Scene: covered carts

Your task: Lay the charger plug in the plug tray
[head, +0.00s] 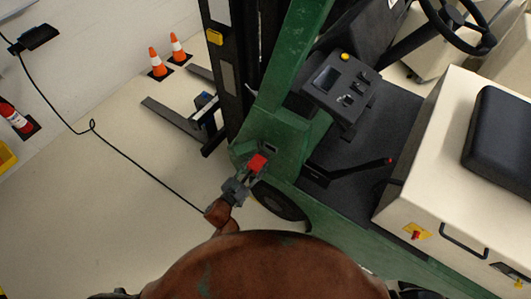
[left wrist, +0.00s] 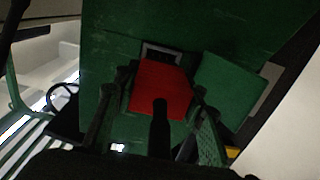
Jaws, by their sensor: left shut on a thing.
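The charger plug (head: 257,163) is a red block at the green truck's side in the head view. It also shows in the left wrist view (left wrist: 162,90), between the fingers, with a black cable end towards me. My left gripper (head: 247,174) is shut on it. Behind the plug is a grey-rimmed dark opening (left wrist: 162,53) in the green panel; I cannot tell whether the plug touches it. A black tray-like piece (head: 35,38) on the wall at the far upper left may be the plug tray. My right gripper is out of view.
The green forklift (head: 290,85) fills the middle and right. A black cable (head: 130,160) runs from the wall piece to my left gripper. Orange cones (head: 157,62) stand near the forks (head: 175,122). The pale floor (head: 90,215) at left is mostly clear.

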